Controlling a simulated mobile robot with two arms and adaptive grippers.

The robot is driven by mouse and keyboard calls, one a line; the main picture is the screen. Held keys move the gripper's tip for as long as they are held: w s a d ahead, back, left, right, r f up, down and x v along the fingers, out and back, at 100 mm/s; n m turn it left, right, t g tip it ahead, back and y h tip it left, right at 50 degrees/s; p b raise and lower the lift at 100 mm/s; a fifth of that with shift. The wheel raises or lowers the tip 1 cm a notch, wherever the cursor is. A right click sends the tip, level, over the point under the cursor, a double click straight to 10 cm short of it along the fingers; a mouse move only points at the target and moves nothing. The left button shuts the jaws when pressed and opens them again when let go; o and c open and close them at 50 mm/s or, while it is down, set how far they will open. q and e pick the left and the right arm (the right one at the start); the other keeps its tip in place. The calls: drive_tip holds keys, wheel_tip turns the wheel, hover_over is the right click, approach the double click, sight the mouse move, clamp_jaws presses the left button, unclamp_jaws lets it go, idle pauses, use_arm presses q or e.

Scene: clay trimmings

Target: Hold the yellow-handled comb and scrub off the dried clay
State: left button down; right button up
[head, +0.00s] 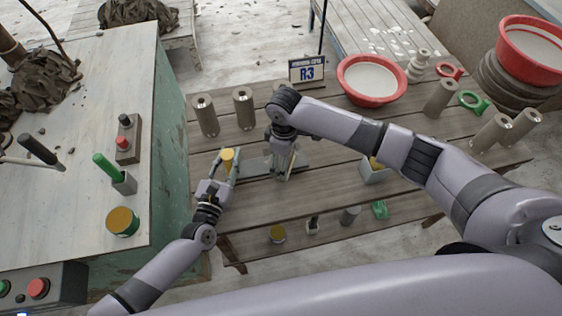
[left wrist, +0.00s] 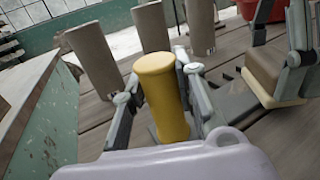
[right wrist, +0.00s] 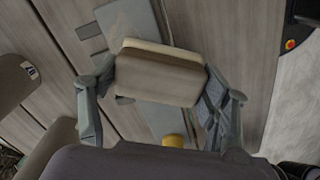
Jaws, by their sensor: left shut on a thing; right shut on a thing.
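The comb's yellow handle (head: 228,155) stands upright near the table's left side; it also shows in the left wrist view (left wrist: 162,88). My left gripper (head: 227,163) is shut around this handle. The comb's grey flat part (head: 258,170) extends right from it, and in the right wrist view a slotted grey plate (right wrist: 160,117) lies below the block. My right gripper (head: 284,166) is shut on a brown and cream scrubbing block (right wrist: 160,75), close to the right of the handle and over the plate. The block also shows in the left wrist view (left wrist: 270,78).
Several clay-coloured cylinders (head: 205,115) stand behind the grippers. A grey container (head: 374,176) is right, partly behind my right arm. Small items, including a green one (head: 380,209), line the front edge.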

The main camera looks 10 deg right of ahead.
drive_tip(key=shift+w, duration=2.75)
drive_tip(key=shift+s+d+f, duration=0.1)
drive_tip(key=shift+d, duration=0.8)
drive_tip(key=shift+s+d, duration=0.15)
drive_tip(key=shift+d, duration=0.05)
drive_tip(key=shift+s, duration=3.1)
drive_tip(key=shift+s+d, duration=0.15)
drive_tip(key=shift+s, duration=0.05)
drive_tip(key=shift+d, duration=0.8)
drive_tip(key=shift+w, duration=3.5)
wheel_tip(320, 180, up, 8)
drive_tip(key=shift+r, duration=0.25)
